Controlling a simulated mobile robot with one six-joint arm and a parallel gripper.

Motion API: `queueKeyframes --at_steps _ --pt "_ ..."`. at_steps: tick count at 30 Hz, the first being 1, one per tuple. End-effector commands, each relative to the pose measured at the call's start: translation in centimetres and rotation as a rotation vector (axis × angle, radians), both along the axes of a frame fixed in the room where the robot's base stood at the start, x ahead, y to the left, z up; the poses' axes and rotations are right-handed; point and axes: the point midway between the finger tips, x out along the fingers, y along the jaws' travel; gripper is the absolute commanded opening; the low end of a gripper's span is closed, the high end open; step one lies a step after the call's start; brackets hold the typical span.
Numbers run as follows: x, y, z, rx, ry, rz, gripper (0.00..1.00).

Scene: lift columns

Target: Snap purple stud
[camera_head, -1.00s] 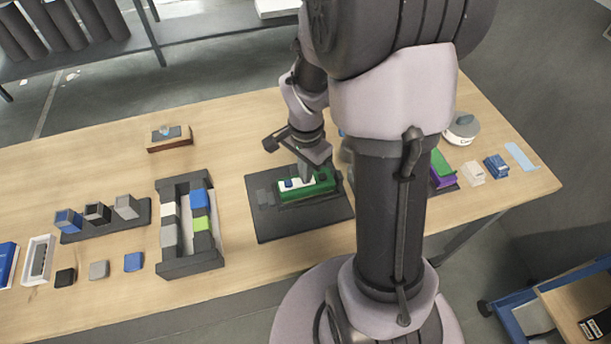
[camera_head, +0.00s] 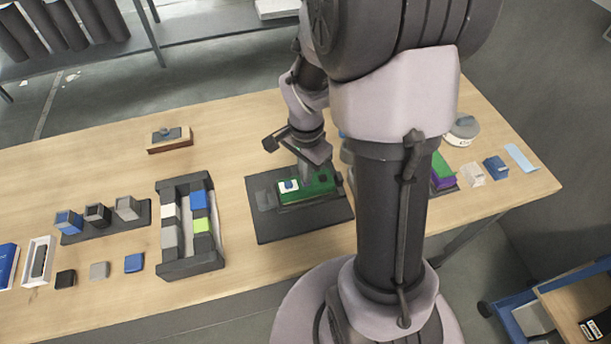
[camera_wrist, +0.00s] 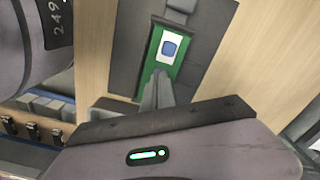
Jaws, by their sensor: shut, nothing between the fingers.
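A green board (camera_head: 308,190) lies in a dark fixture on the dark mat (camera_head: 300,222). A blue stud (camera_head: 291,185) sits on a white patch at its left end; the wrist view also shows this blue stud (camera_wrist: 170,48). A dark spot (camera_head: 321,177) shows further right on the board. My gripper (camera_head: 305,170) is shut and empty, its tips at the board; I cannot tell whether they touch it. In the wrist view the shut fingers (camera_wrist: 160,88) cover the board's near part.
A dark rack with coloured blocks (camera_head: 187,225) stands left of the mat. Three dark-based holders (camera_head: 97,213) and loose caps (camera_head: 99,270) lie farther left. Small white and blue items (camera_head: 495,167) lie at the right.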

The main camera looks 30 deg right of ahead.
Motion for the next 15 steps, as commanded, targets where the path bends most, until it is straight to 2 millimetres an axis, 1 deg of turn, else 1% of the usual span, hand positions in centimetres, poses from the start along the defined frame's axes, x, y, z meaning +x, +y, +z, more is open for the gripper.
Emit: queueKeyframes --at_steps 1,3,15 --pt "0.0 0.0 1.0 -0.001 -0.001 0.0 0.0" --pt "0.0 0.0 2.0 -0.001 -0.001 0.0 0.0" --pt "0.0 0.0 7.1 -0.001 -0.001 0.0 0.0"
